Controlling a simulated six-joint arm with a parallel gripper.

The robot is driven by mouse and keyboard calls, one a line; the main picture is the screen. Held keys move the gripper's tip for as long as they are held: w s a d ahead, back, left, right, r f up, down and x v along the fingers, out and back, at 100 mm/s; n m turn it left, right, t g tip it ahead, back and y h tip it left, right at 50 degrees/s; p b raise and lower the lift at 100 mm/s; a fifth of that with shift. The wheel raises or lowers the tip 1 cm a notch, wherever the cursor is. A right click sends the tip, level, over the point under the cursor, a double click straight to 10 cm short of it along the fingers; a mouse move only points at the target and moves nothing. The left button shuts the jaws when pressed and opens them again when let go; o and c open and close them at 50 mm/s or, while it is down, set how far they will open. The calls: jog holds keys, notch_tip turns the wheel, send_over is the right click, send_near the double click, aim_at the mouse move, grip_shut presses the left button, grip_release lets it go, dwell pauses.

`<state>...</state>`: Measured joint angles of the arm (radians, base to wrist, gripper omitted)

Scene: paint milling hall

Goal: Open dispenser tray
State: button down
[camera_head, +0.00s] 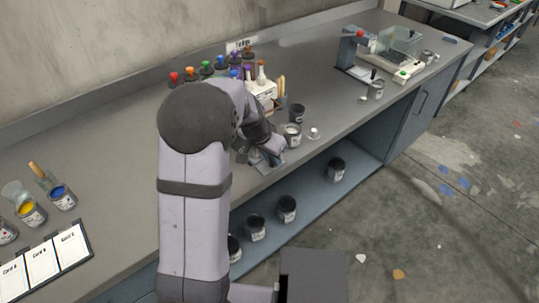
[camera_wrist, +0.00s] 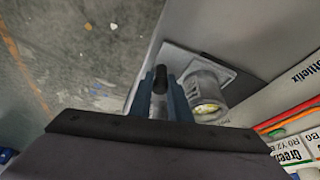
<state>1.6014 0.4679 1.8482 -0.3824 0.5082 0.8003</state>
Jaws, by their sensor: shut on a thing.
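The dispenser (camera_head: 263,91) is a white unit with coloured bottles and knobs above it, partly hidden by my arm. Its labelled white side (camera_wrist: 297,95) fills the right of the wrist view. A grey plate (camera_wrist: 222,66), perhaps the tray, lies by the bench edge; a jar (camera_wrist: 208,92) with pale yellow contents stands at it. My gripper (camera_wrist: 161,84) is shut on a dark handle (camera_wrist: 160,74) between its blue fingers. I cannot tell how far the tray is out. In the head view my gripper (camera_head: 268,160) is at the bench front, largely hidden by my arm.
A dark can (camera_head: 297,113) and a jar (camera_head: 292,136) stand right of my gripper, with a small white item (camera_head: 314,133) beside them. Dark cans (camera_head: 287,209) sit on the lower shelf. A red-topped stand (camera_head: 352,50) and glass-sided balance (camera_head: 402,45) are farther right.

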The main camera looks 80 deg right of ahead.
jog(key=c, duration=1.9)
grip_release()
jog(key=shift+c, duration=0.2)
jog(key=b+v, duration=0.1)
jog(key=v, duration=0.6)
jog(key=shift+r, duration=0.15)
jog(key=shift+w, duration=0.1)
